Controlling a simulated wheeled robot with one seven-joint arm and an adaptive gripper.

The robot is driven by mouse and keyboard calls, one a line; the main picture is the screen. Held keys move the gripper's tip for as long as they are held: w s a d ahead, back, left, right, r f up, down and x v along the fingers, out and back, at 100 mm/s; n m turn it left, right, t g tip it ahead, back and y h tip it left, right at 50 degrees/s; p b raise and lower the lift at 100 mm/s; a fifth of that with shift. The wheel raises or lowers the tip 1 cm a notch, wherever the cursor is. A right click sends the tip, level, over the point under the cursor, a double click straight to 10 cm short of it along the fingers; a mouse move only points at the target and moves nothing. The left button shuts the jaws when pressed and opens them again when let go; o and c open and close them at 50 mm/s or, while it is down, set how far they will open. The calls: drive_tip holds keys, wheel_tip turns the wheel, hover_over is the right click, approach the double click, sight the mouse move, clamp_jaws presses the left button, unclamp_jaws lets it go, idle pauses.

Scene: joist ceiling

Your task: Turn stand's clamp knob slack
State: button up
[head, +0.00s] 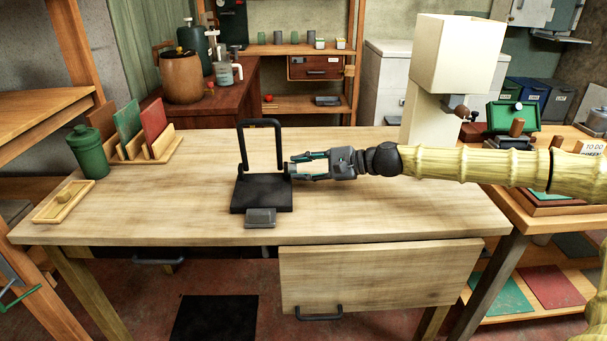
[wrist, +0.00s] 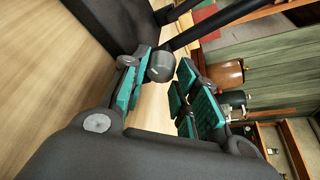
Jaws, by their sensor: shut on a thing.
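The stand is a black base (head: 250,193) with an upright dark loop frame (head: 242,142), standing on the wooden table. A small grey block (head: 261,217) is at its front edge. The clamp knob (wrist: 160,67) is a short dark grey cylinder at the foot of the frame, seen in the wrist view. My gripper (head: 291,168) reaches in level from the right at the frame's foot. In the wrist view its teal-padded fingers (wrist: 163,74) are on both sides of the knob, shut on it. In the head view the fingers mostly hide the knob.
The table (head: 370,215) is clear in front and right of the stand. A green canister (head: 88,152), a file rack (head: 145,150) and a small wooden tray (head: 62,202) stand at left. A tall cream boxy fixture (head: 428,112) stands at the back right, behind my arm.

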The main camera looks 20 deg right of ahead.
drive_tip(key=shift+f+n+t+b, duration=0.3)
drive_tip(key=shift+n+t+b, duration=0.35)
drive_tip(key=shift+b, duration=1.4)
drive_tip(key=shift+n+b, duration=0.35)
drive_tip(key=shift+b, duration=0.05)
drive_tip(key=shift+r+b, duration=0.2)
drive_tip(key=shift+b, duration=0.2)
drive_tip(key=o, duration=1)
drive_tip(key=shift+s, duration=0.1)
drive_tip(key=shift+r+g+p, duration=0.25)
drive_tip(key=shift+r+p, duration=0.05)
drive_tip(key=shift+p, duration=1.4)
drive_tip(key=shift+m+p, duration=0.4)
